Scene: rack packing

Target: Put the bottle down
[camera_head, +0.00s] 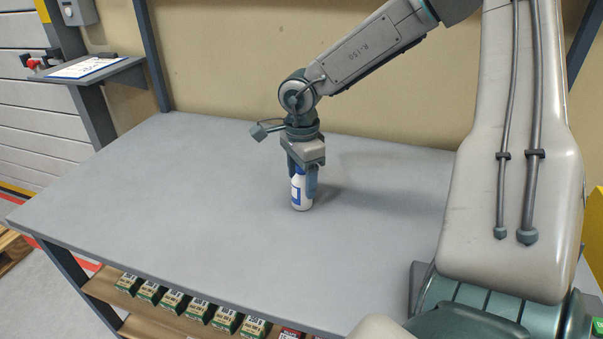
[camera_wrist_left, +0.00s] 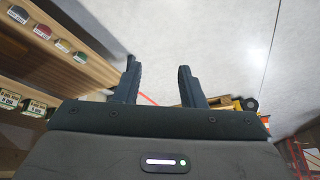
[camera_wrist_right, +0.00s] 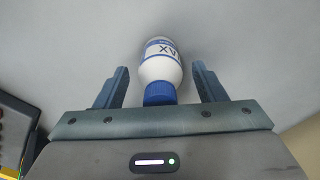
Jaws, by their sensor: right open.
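A white bottle with a blue cap and blue label (camera_head: 301,193) stands upright on the grey table (camera_head: 180,190), near the middle. My right gripper (camera_head: 303,180) points down over it, with a finger on either side. In the right wrist view the bottle (camera_wrist_right: 161,68) sits between the open fingers of the right gripper (camera_wrist_right: 161,88), with a gap visible on each side. My left gripper (camera_wrist_left: 158,85) shows only in the left wrist view. Its fingers are apart with nothing between them, away from the tabletop.
The tabletop around the bottle is clear. A shelf (camera_head: 95,287) under the table's front edge holds a row of small boxes (camera_head: 173,301). A wall (camera_head: 230,60) stands behind the table. A small side stand with a clipboard (camera_head: 85,68) is at the back left.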

